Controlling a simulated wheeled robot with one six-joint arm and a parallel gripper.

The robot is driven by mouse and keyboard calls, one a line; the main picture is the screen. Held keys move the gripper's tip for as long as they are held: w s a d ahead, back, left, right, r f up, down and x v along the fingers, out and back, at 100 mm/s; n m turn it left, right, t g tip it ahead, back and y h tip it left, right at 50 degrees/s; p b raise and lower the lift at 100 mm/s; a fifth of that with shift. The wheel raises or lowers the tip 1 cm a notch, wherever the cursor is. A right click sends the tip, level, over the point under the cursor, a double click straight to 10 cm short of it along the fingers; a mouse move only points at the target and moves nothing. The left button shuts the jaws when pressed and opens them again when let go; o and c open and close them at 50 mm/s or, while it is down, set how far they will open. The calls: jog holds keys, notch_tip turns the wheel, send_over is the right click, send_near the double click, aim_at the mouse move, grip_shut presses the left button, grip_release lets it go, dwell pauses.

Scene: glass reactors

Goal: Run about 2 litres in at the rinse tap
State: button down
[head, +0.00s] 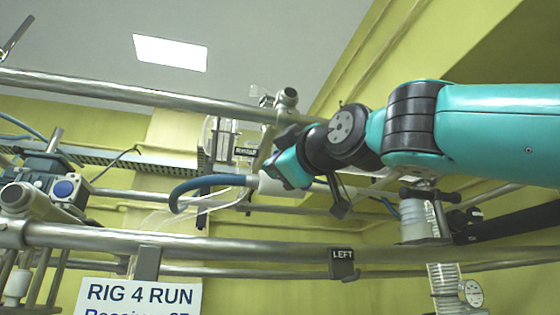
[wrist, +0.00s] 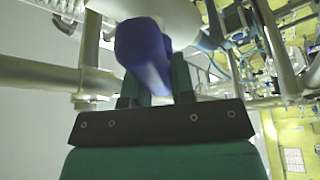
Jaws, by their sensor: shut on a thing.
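My gripper (wrist: 155,88) is shut on a blue handle (wrist: 145,50), which stands between its two dark green fingers in the wrist view. The handle sits against a large pale, rounded body (wrist: 175,15). In the head view my gripper (head: 284,168) is at the middle, beside a white cylindrical fitting (head: 270,184) with a blue hose (head: 205,181) curving down to the left. I cannot read a label marking the rinse tap. My gripper hides the handle in the head view, and no liquid level can be made out.
Steel rails (head: 120,237) run across in front, and another rail (head: 120,90) passes above. A "LEFT" tag (head: 342,264) hangs on the front rail, and a "RIG 4 RUN" sign (head: 140,296) is below. A clear vessel (head: 220,140) stands behind my gripper. A round gauge (head: 472,292) is at lower right.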

dwell(0.4)
jog(key=c, duration=1)
grip_release()
jog(key=shift+o, duration=0.2)
jog(key=b+v, duration=1)
jog(key=v, duration=0.7)
jog(key=shift+s+b, duration=0.15)
jog(key=shift+b, duration=0.15)
jog(key=shift+d+f, duration=0.1)
